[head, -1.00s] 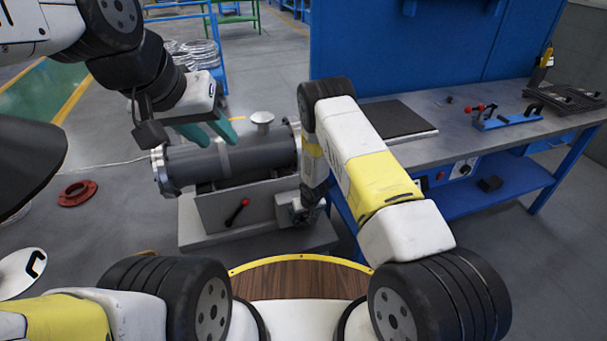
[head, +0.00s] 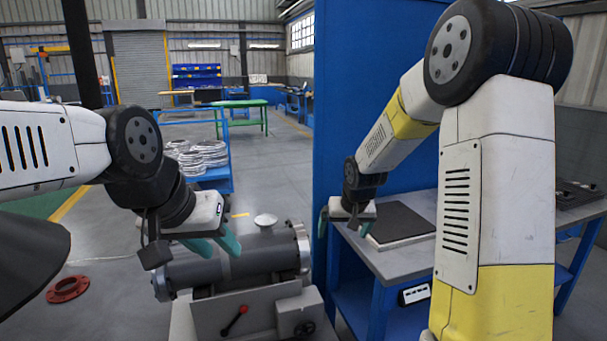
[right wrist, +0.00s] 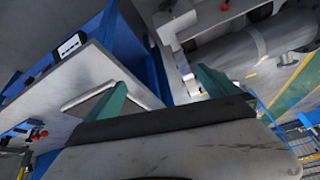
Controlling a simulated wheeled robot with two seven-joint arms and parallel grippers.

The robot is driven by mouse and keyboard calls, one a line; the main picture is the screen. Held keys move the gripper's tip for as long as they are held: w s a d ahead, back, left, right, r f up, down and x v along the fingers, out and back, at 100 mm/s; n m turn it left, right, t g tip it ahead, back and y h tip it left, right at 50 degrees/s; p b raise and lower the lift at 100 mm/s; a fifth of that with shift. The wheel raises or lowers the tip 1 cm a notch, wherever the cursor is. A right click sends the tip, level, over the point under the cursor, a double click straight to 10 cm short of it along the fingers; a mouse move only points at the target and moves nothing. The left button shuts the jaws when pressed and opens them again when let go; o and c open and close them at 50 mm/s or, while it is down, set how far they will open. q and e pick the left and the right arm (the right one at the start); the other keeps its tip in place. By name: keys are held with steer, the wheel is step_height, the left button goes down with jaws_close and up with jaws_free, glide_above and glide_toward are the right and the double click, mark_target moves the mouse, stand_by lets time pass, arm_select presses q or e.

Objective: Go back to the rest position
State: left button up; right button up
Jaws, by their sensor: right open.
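The dark grey flanged shell (head: 235,258) lies on its side on a grey cradle (head: 240,310). It has a flange at each end and a pale cap (head: 265,220) on top. My left gripper (head: 214,249) has teal fingers apart, with nothing seen between them. The fingers overlap the shell's upper side in the head view; I cannot tell if they touch. My right gripper (head: 325,222) is beside the blue panel, left of the bench's dark mat. In the right wrist view its fingers (right wrist: 160,80) are wide apart and empty.
A blue workbench (head: 400,255) with a dark mat (head: 400,222) stands at the right behind my right arm. A tall blue panel (head: 370,100) rises beside it. A red ring (head: 67,289) lies on the floor at left. A blue cart (head: 215,178) with wire coils stands behind.

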steer(key=s+d+r, duration=0.3)
steer(key=s+r, duration=0.9)
steer(key=s, duration=0.1)
steer(key=s+r+y, duration=0.1)
steer(key=s+r, duration=0.2)
steer(key=s, duration=1.2)
steer(key=shift+s+t, duration=0.25)
steer(key=shift+t, duration=0.15)
steer(key=shift+d, duration=0.1)
